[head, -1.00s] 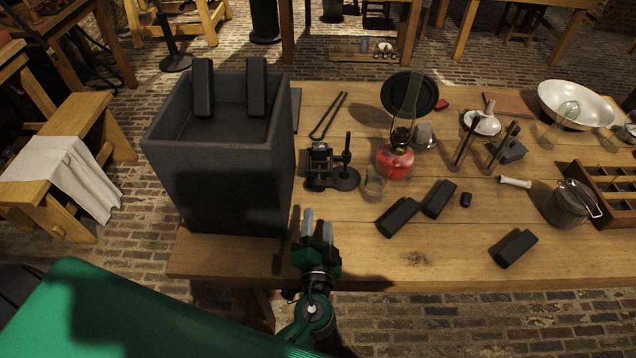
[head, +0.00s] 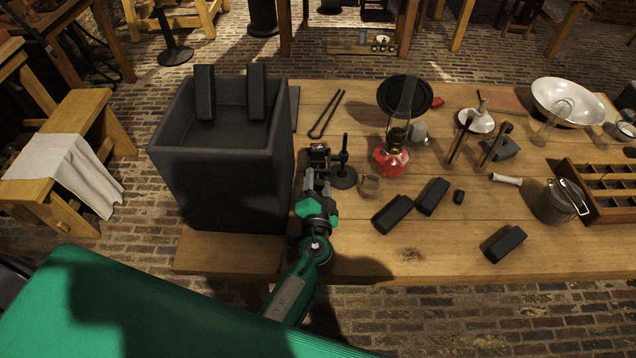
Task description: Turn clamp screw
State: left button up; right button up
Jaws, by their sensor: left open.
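A small dark clamp (head: 319,152) stands on the wooden table, just right of the large dark box. My left gripper (head: 316,182) is directly in front of the clamp with its fingers pointing at it. The fingers are open and overlap the clamp's lower part in the head view, so I cannot tell whether they touch it. The clamp screw is not clearly distinguishable; the gripper hides part of the clamp. A dark upright rod on a round base (head: 344,176) stands close to the right of the fingers. My right gripper is not in view.
The tall dark box (head: 222,185) stands close on the left. A glass cup (head: 369,186), a red lamp (head: 391,160) and dark blocks (head: 393,214) lie to the right. Black tongs (head: 327,114) lie behind the clamp.

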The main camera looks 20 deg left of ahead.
pick_arm(q)
jog(key=c, duration=1)
